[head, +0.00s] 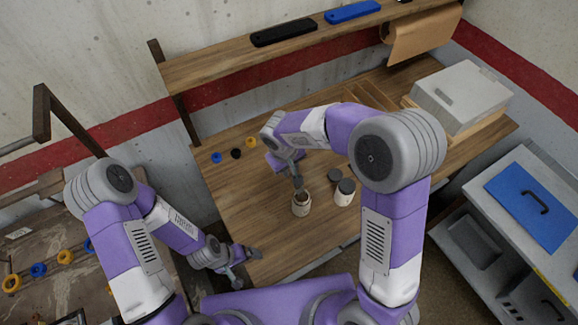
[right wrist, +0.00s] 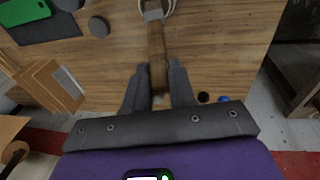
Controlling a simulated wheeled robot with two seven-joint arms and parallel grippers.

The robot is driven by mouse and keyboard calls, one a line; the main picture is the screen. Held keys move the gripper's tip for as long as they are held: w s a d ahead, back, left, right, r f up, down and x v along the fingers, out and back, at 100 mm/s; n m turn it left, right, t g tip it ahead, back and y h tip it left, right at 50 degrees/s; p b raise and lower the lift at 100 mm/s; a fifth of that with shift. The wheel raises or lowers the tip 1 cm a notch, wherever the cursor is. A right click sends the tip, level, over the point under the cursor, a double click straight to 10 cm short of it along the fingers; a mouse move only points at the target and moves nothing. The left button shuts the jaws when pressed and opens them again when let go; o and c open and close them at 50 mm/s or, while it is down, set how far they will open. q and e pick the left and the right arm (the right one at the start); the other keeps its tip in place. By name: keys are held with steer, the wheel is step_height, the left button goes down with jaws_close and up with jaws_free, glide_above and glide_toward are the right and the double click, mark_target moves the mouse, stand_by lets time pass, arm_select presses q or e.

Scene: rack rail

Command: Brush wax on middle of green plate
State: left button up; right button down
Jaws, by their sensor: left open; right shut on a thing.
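My right gripper (right wrist: 158,88) is shut on a brush (right wrist: 157,48) with a wooden handle, which points down to an open jar (head: 301,204) on the workbench. In the head view my right gripper (head: 297,176) is just above that jar, and the brush tip is at or in its mouth; the bristles are hidden. A green plate (right wrist: 20,12) lies on a dark mat (right wrist: 55,27) at the upper left of the right wrist view; my right arm hides it in the head view. My left gripper (head: 246,262) is open and empty near the bench's front left edge.
A dark-lidded jar (head: 345,191) and a dark round lid (head: 334,175) are right of the open jar. A grey box (head: 462,97) stands at the back right. A shelf (head: 210,65) runs along the wall. Small rings lie at the bench's left; the bench's front left is clear.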

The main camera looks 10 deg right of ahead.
arm_select(q)
steer(key=shift+r+p, duration=2.35)
arm_select(e)
steer(key=shift+r, duration=3.55)
arm_select(q)
steer(key=shift+s+f, duration=0.1)
arm_select(e)
steer(key=shift+f, duration=0.15)
